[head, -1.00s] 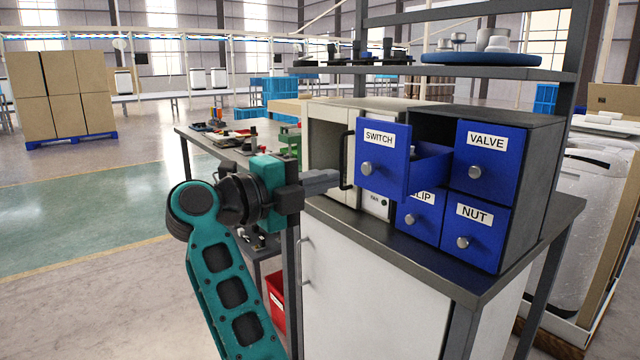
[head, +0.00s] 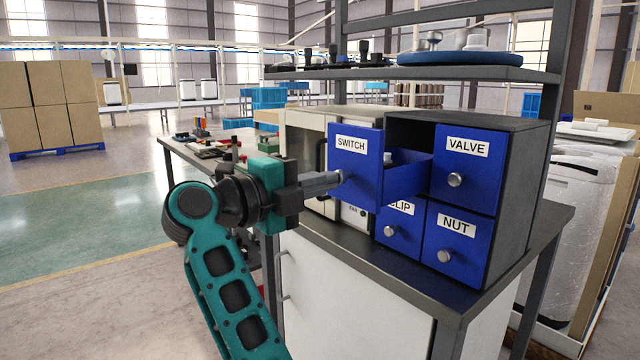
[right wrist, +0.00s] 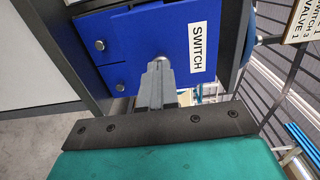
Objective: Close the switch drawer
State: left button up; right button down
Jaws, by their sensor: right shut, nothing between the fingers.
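The blue switch drawer (head: 357,172) sticks out of the top left of a dark cabinet, with its side wall showing behind the front. It also shows in the right wrist view (right wrist: 178,30). My right gripper (head: 339,178) is shut and empty, its fingertips at the lower left of the drawer front, by the knob. In the right wrist view the shut fingers (right wrist: 159,68) reach the knob (right wrist: 161,59); I cannot tell whether they touch it. The gripper hides the knob in the head view. My left gripper is not in view.
The valve (head: 468,150), nut (head: 447,248) and clip (head: 399,236) drawers look shut. The cabinet stands on a dark worktop (head: 480,278), beside a pale appliance with a dark handle (head: 320,155). A shelf (head: 360,73) with several items runs above.

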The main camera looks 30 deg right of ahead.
jog(key=d+p, duration=0.1)
jog(key=d, duration=0.3)
jog(key=d+p, duration=0.2)
jog(key=d, duration=0.3)
jog(key=w+d+p, duration=0.1)
jog(key=d+p, duration=0.1)
jog(key=d, duration=0.2)
jog(key=shift+d+r, duration=0.15)
jog(key=shift+d, duration=0.2)
jog(key=shift+d+p, duration=0.2)
jog(key=shift+p, duration=0.1)
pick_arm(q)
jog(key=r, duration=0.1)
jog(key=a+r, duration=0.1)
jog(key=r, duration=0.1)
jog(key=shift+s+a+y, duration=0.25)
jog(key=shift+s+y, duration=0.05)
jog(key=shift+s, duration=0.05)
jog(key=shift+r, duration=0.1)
